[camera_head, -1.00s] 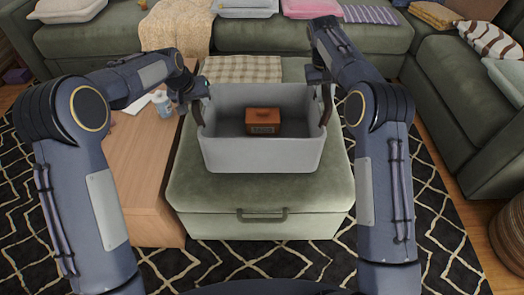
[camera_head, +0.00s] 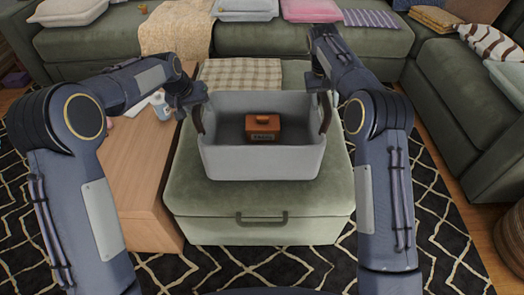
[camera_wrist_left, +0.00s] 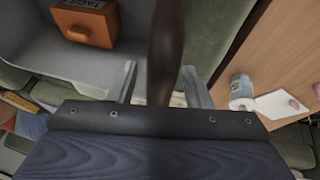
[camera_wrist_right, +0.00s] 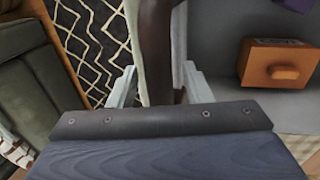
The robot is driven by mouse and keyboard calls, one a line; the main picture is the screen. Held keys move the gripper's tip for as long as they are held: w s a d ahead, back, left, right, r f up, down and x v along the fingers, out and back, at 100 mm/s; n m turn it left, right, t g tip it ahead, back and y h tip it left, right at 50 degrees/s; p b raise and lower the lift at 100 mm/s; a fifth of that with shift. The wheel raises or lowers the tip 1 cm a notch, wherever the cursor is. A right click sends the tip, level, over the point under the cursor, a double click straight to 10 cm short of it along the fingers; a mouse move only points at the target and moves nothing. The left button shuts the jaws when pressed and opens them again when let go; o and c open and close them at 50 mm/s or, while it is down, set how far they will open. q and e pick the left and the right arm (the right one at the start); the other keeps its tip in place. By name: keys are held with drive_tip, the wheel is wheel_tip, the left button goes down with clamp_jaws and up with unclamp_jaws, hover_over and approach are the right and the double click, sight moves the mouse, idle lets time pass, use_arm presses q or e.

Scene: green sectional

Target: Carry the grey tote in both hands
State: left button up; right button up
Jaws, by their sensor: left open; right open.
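The grey tote (camera_head: 262,163) stands upright on the green ottoman, with brown handles at its left and right ends. An orange-brown box (camera_head: 263,127) with a dark label sits inside it. My left gripper (camera_head: 194,108) is at the tote's left end. In the left wrist view its open fingers (camera_wrist_left: 160,85) stand on either side of the brown handle (camera_wrist_left: 164,50). My right gripper (camera_head: 322,92) is at the right end. In the right wrist view its open fingers (camera_wrist_right: 158,85) stand either side of the other handle (camera_wrist_right: 157,40). Whether the fingers touch the handles is unclear.
The green ottoman (camera_head: 258,205) has a checked cloth (camera_head: 240,75) behind the tote. A wooden table (camera_head: 140,180) at left holds a small jar (camera_head: 161,107). Green sofas line the back and right. A patterned rug (camera_head: 440,240) covers the floor.

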drive_tip(key=shift+r, duration=0.15)
drive_tip(key=r, duration=0.3)
drive_tip(key=a+r, duration=0.1)
drive_tip(key=r, duration=0.2)
drive_tip(key=shift+w+a+r, duration=0.1)
drive_tip(key=shift+a+r, duration=0.05)
drive_tip(key=shift+r, duration=0.05)
use_arm(q)
drive_tip(key=v, duration=1)
drive_tip(key=shift+r, duration=0.3)
use_arm(e)
drive_tip(key=shift+a+r, duration=0.1)
drive_tip(key=shift+r, duration=0.25)
use_arm(q)
drive_tip(key=shift+s, duration=0.2)
